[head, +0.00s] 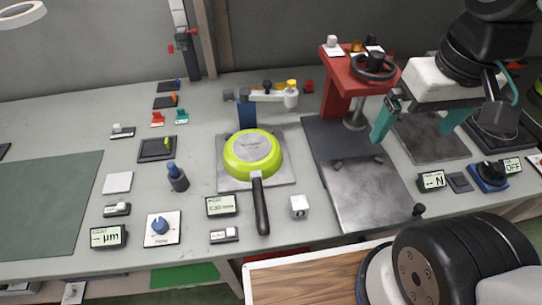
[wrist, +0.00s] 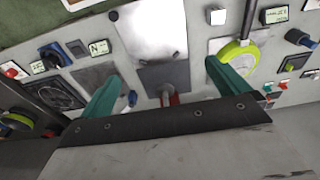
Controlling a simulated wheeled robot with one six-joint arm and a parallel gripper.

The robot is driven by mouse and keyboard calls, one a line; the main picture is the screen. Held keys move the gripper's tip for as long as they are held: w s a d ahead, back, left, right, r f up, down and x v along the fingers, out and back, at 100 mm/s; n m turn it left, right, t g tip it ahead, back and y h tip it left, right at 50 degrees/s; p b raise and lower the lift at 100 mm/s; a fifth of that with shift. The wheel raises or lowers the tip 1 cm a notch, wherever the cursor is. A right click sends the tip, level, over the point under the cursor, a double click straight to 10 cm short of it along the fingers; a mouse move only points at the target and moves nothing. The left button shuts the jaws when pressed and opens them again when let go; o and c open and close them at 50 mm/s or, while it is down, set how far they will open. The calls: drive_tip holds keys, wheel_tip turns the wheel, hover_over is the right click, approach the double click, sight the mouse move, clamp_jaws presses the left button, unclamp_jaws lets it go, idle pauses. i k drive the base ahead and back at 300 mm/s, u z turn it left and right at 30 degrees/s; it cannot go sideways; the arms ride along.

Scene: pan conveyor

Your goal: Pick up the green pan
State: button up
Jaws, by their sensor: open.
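The green pan (head: 241,165) lies upside down on a grey metal plate in the middle of the bench in the head view. Its black handle (head: 261,207) points toward the front edge. The pan also shows in the wrist view (wrist: 232,56), partly hidden behind one of the fingers. My gripper (head: 412,130) is open and empty, held above the bench well to the right of the pan. Its teal fingers are spread wide in the wrist view (wrist: 168,92).
A red press with a black handwheel (head: 372,66) stands between pan and gripper. A jointed white arm fixture (head: 270,96) stands behind the pan. A small white cube (head: 299,207) sits right of the handle. Displays and knobs surround the pan; a green mat (head: 45,205) lies left.

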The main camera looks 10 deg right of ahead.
sight(253, 155)
drive_tip(key=u, duration=0.5)
drive_tip(key=k, duration=1.2)
drive_tip(key=u, duration=0.45)
drive_tip(key=i, duration=0.55)
drive_tip(key=u, duration=0.2)
